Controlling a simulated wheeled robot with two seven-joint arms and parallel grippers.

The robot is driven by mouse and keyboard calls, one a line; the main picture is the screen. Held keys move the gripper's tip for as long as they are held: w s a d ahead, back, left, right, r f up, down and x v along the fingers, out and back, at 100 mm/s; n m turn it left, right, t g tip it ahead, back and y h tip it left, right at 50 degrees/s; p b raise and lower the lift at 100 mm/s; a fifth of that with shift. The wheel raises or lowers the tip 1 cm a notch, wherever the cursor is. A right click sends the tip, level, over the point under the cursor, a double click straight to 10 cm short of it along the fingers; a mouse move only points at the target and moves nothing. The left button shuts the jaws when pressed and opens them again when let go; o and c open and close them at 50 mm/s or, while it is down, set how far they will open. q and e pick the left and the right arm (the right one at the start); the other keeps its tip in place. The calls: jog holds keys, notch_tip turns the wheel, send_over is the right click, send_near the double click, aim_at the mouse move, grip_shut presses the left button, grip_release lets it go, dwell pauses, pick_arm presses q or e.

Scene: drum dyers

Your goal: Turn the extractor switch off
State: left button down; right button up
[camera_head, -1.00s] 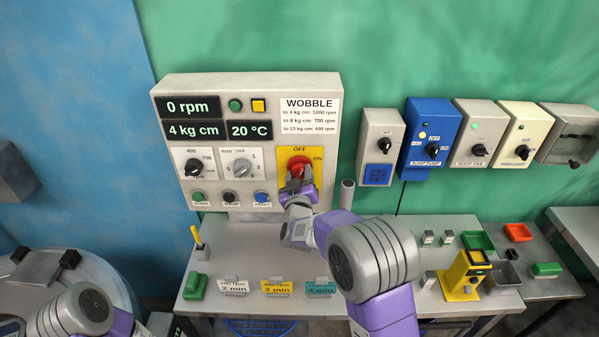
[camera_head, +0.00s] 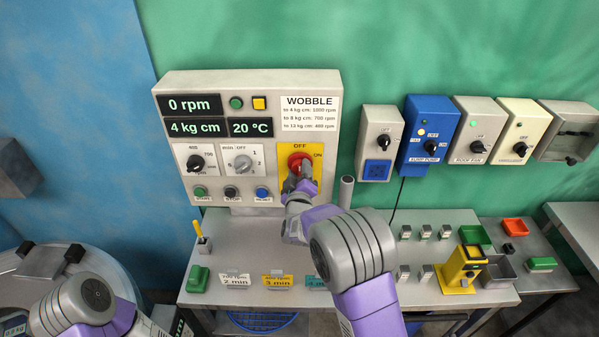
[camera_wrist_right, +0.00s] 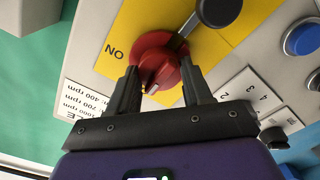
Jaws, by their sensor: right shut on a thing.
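The extractor switch is a red rotary knob (camera_head: 299,158) on a yellow plate (camera_head: 286,166) marked OFF at the top and ON at the right, on the grey control panel. My right gripper (camera_head: 298,186) is at the knob from below and in front. In the right wrist view, its two dark fingers (camera_wrist_right: 160,72) are on either side of the red knob (camera_wrist_right: 157,50), shut on its grip. A small pale mark shows low on the knob there.
Left of the knob are two dials (camera_head: 242,162) and coloured buttons (camera_head: 262,193). A grey upright post (camera_head: 346,190) stands close right of my gripper. Several switch boxes (camera_head: 427,135) hang further right. Below is a bench (camera_head: 350,298) with labelled blocks and a yellow stand (camera_head: 462,268).

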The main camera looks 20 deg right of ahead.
jog(key=o, duration=1)
jog(key=shift+o, duration=0.2)
jog(key=shift+s, duration=0.1)
jog(key=v, duration=0.7)
jog(key=shift+s+b, duration=0.25)
jog(key=shift+b, duration=0.1)
jog(key=shift+a, duration=0.1)
